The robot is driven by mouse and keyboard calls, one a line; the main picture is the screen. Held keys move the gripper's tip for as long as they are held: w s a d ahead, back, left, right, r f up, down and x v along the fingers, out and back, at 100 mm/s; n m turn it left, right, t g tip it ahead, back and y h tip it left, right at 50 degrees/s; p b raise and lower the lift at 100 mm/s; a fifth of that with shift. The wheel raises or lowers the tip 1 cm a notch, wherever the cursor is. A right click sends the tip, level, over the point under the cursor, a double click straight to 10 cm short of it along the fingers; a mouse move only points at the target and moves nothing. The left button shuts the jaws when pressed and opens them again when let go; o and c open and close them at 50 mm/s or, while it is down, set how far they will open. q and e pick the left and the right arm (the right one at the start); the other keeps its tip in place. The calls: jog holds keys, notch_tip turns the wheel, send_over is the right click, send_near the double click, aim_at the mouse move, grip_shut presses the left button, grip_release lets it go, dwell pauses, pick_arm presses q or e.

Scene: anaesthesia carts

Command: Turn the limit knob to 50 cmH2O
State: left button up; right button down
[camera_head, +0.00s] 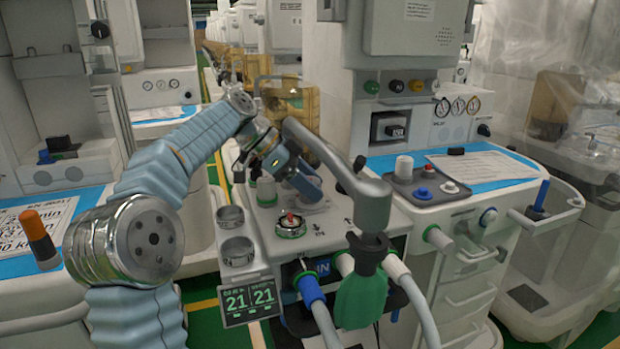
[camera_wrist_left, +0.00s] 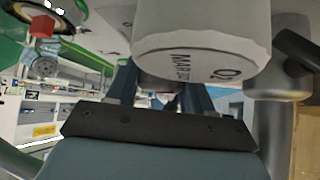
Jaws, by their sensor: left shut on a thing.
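The limit knob (camera_head: 313,207) is on the top panel of the near cart; only a pale round part shows below my fingers. My left gripper (camera_head: 305,186) comes down on it from the upper left and is shut on it, and the fingers hide its grip and pointer. In the left wrist view, my left gripper (camera_wrist_left: 160,90) shows two dark fingers. A large white cylinder (camera_wrist_left: 203,40) with printed lettering hides their tips, so the hold itself is not visible. The knob's setting cannot be read. My right gripper is not in view.
A red-topped control in a green ring (camera_head: 290,225) sits just in front. A grey knob with a green base (camera_head: 266,191) stands left. A thick grey arm (camera_head: 335,165) crosses close on the right, above a green bag (camera_head: 360,300).

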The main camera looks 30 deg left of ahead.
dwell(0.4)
pick_arm(q)
jog(key=o, duration=1)
jog(key=p+v, duration=0.3)
jog(key=v, duration=0.8)
jog(key=shift+a+r, duration=0.2)
jog(key=shift+r, duration=0.05)
jog(key=shift+s+a+r, duration=0.15)
jog(key=shift+a, duration=0.15)
jog(key=shift+v, duration=0.75)
